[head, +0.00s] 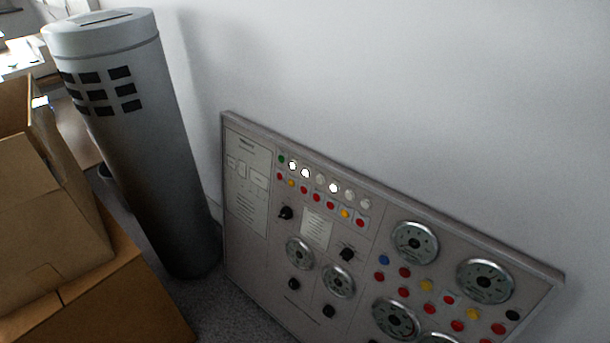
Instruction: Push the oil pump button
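A grey control panel (375,225) leans against the white wall at the lower right, tilted in the picture. Its upper left part has a row of white, partly lit lamps (319,179) with a green one at the left end, above a row of red and yellow buttons (317,197). Below are black knobs (286,213) and round dials (414,242). More blue, red, yellow and black buttons (427,286) sit between the dials at the right. The labels are too small to read, so I cannot tell which is the oil pump button. Neither gripper shows.
A tall grey cylinder (140,150) with black vent slots stands left of the panel. Open cardboard boxes (45,220) are stacked at the left edge. A strip of grey floor shows between the boxes and the panel.

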